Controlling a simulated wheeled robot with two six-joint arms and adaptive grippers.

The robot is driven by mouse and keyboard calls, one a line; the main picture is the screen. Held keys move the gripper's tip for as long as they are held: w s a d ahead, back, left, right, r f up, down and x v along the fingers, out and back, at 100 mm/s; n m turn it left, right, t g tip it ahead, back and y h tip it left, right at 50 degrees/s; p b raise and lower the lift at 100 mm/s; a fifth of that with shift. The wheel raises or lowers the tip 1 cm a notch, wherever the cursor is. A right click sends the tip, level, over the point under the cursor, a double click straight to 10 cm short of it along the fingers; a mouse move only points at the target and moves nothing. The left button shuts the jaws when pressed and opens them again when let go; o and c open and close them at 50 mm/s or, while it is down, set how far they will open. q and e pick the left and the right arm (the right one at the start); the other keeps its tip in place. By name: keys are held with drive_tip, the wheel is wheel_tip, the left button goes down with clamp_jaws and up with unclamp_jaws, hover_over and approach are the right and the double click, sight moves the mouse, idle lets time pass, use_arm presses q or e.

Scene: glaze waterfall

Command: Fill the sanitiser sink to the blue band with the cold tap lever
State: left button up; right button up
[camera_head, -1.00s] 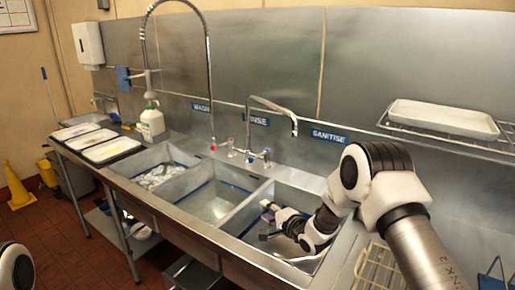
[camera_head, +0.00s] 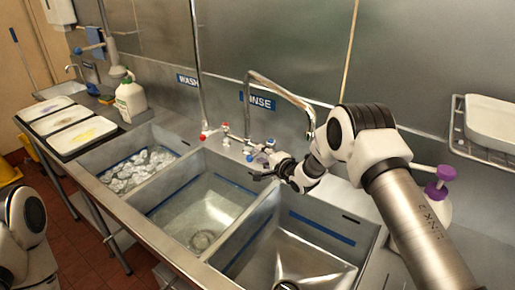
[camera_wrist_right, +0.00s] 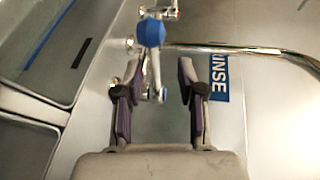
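The sanitiser sink (camera_head: 345,262) is the right-hand basin; its steel floor shows bare, with a blue band (camera_head: 322,228) on its wall. The tap's blue-ended cold lever (camera_head: 270,142) is behind the sinks, and its blue knob (camera_wrist_right: 151,33) shows in the right wrist view. The swan-neck spout (camera_head: 283,90) curves right, its outlet close to my right arm. My right gripper (camera_head: 262,173) is just in front of the tap. In the right wrist view its fingers (camera_wrist_right: 158,100) are open, with the lever just beyond them, nearer the left finger. My left gripper is out of view.
The rinse sink (camera_head: 160,212) is in the middle and the wash sink (camera_head: 100,168), holding foamy contents, is left. A red lever (camera_head: 225,128) stands left of the blue one. A hose riser (camera_head: 194,60) rises behind. A purple-topped bottle (camera_head: 440,190) stands right of my arm.

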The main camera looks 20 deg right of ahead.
sight(259, 153)
drive_tip(key=w, duration=0.1)
drive_tip(key=w+f, duration=0.1)
drive_tip(key=w, duration=0.1)
drive_tip(key=w+f, duration=0.1)
drive_tip(key=shift+w+a, duration=0.1)
drive_tip(key=shift+w, duration=0.1)
drive_tip(key=shift+s+a+r, duration=0.15)
drive_tip(key=shift+s+r, duration=0.15)
drive_tip(key=shift+c, duration=0.6)
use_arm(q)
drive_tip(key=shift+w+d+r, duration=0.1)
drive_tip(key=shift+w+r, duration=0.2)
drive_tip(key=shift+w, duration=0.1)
use_arm(e)
clamp_jaws()
